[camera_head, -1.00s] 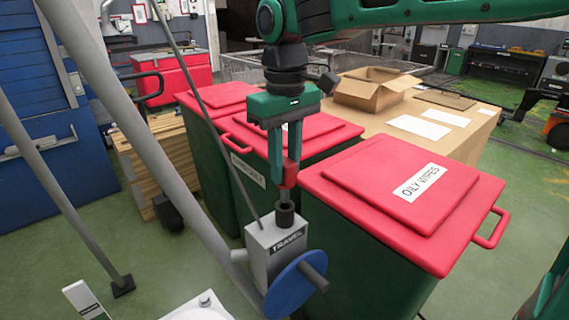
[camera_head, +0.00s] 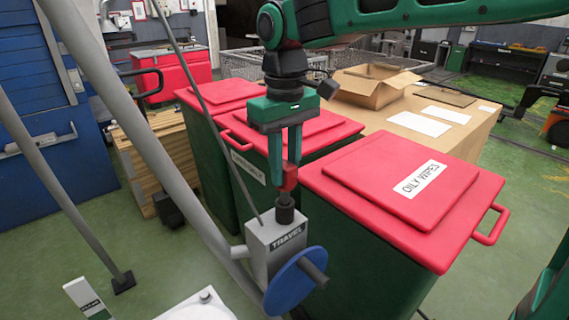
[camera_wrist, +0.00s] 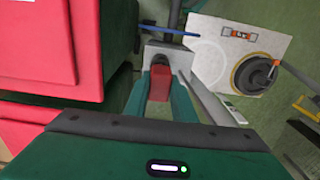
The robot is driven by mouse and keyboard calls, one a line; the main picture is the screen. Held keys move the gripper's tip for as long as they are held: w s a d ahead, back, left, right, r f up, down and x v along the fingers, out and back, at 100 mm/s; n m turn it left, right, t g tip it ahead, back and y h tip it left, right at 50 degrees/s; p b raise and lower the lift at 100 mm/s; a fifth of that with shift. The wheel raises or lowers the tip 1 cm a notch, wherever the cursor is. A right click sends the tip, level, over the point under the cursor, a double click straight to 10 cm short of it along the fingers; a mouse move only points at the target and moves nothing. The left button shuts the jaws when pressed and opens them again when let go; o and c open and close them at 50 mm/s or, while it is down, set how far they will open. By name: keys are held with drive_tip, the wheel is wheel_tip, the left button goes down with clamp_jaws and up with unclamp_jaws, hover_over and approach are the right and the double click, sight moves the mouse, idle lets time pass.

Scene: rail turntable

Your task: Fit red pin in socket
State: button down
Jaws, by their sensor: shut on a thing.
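My gripper (camera_head: 289,182) points down and is shut on the red pin (camera_head: 290,177). The pin's red head shows between the green fingers, also in the wrist view (camera_wrist: 160,80). Below it, a grey shank meets the dark round socket (camera_head: 285,214) on top of the grey box marked TRAVEL (camera_head: 262,245). The pin stands over the socket, about upright. Its lower end is at the socket's mouth; I cannot tell how deep it sits.
A blue wheel (camera_head: 294,287) is on the box's front side. A grey slanting post (camera_head: 150,130) and a thin rod pass close at left. The red-lidded OILY WIPES bin (camera_head: 350,185) stands close at right.

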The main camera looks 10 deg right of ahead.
sight(285, 183)
drive_tip(key=shift+f, duration=2)
drive_tip(key=c, duration=1.4)
unclamp_jaws()
wheel_tip(285, 183, up, 11)
drive_tip(key=shift+f, duration=0.15)
